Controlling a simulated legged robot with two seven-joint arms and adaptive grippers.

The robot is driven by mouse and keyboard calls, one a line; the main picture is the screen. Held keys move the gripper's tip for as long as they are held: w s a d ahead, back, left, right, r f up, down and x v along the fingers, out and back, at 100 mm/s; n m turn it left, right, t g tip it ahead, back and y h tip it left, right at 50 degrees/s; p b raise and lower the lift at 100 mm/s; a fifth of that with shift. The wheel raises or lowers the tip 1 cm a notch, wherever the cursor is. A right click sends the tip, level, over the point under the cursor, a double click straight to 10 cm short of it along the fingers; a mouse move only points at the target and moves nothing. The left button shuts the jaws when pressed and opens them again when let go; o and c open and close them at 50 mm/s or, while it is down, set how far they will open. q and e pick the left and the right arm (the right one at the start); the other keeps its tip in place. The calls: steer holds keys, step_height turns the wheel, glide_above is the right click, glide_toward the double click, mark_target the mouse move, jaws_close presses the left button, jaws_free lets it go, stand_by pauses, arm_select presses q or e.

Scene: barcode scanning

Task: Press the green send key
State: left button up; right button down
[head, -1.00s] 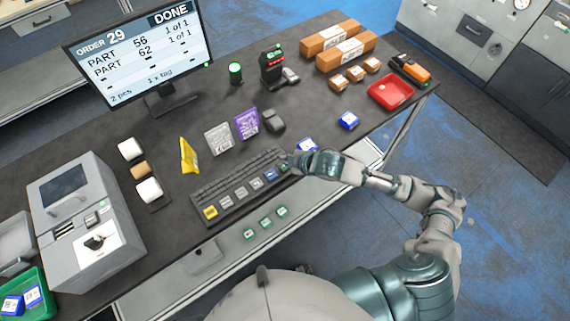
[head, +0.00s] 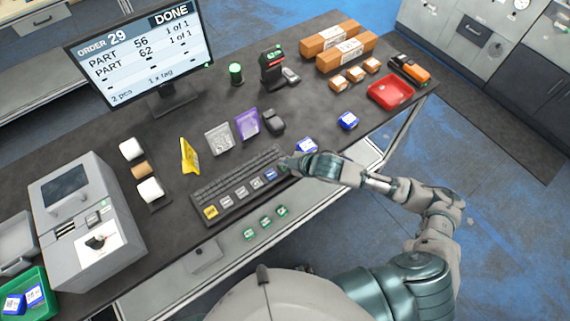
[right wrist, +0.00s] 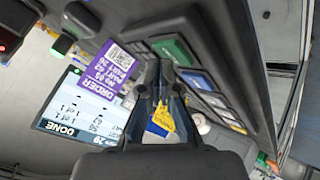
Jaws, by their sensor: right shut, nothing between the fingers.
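The keyboard (head: 238,187) lies on the dark bench with a row of large coloured keys along its front edge. The green key (right wrist: 174,50) shows in the right wrist view beside the blue key (right wrist: 200,79). In the head view it is mostly hidden at the keyboard's right end by my right gripper (head: 287,164). My right gripper is shut and empty, its fingertips (right wrist: 159,66) close to the green key. I cannot tell whether they touch it. The monitor (head: 145,58) reads order 29, DONE. My left gripper is not in view.
Blue-labelled boxes (head: 347,120) and a red tray (head: 390,91) lie farther right.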

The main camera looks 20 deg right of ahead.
steer(key=shift+f, duration=0.45)
stand_by(0.4)
steer(key=shift+r, duration=0.1)
steer(key=shift+r+p, duration=0.8)
steer(key=shift+p, duration=0.4)
step_height(320, 180, up, 5)
steer(key=p, duration=0.6)
steer(key=shift+r, duration=0.1)
